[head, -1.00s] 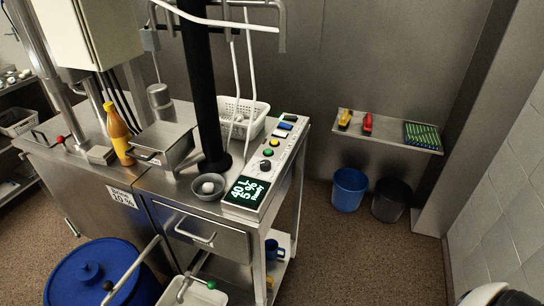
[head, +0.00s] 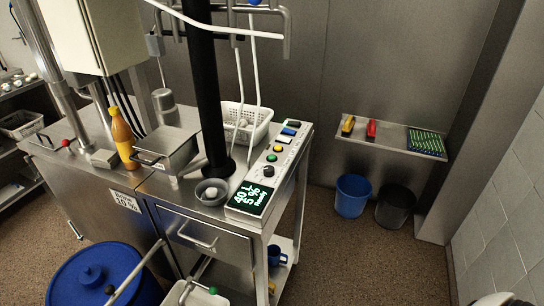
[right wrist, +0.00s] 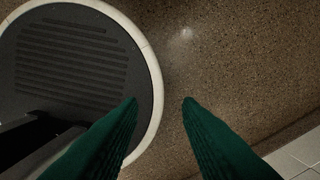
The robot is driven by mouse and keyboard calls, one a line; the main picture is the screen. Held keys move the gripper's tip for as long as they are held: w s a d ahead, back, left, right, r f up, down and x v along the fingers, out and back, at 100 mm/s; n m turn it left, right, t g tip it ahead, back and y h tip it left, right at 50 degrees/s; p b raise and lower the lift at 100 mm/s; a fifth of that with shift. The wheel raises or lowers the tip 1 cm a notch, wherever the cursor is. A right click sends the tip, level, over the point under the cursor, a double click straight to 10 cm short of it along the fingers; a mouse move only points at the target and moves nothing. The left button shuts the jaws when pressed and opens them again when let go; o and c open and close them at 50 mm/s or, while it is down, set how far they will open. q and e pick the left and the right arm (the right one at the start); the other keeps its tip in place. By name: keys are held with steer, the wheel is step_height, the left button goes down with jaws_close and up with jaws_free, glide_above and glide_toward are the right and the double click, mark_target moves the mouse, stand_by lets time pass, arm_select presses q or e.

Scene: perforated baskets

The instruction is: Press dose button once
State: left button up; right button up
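The control panel (head: 262,180) is a long sloped box on the right end of the steel bench in the head view. It carries a lit display (head: 249,198) reading about 40 L, 5 %, Ready. Labels are too small to read, so I cannot tell which is the dose button. My right gripper (right wrist: 160,100) is open and empty above the speckled floor, away from the panel. My left gripper is not in view.
A black column (head: 207,90) and white hoses stand beside the panel. A grey bowl (head: 212,192), an orange bottle (head: 122,137) and a white perforated basket (head: 247,120) are on the bench. A blue drum (head: 75,278) stands in front.

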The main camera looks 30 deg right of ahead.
jaws_close()
stand_by(1.4)
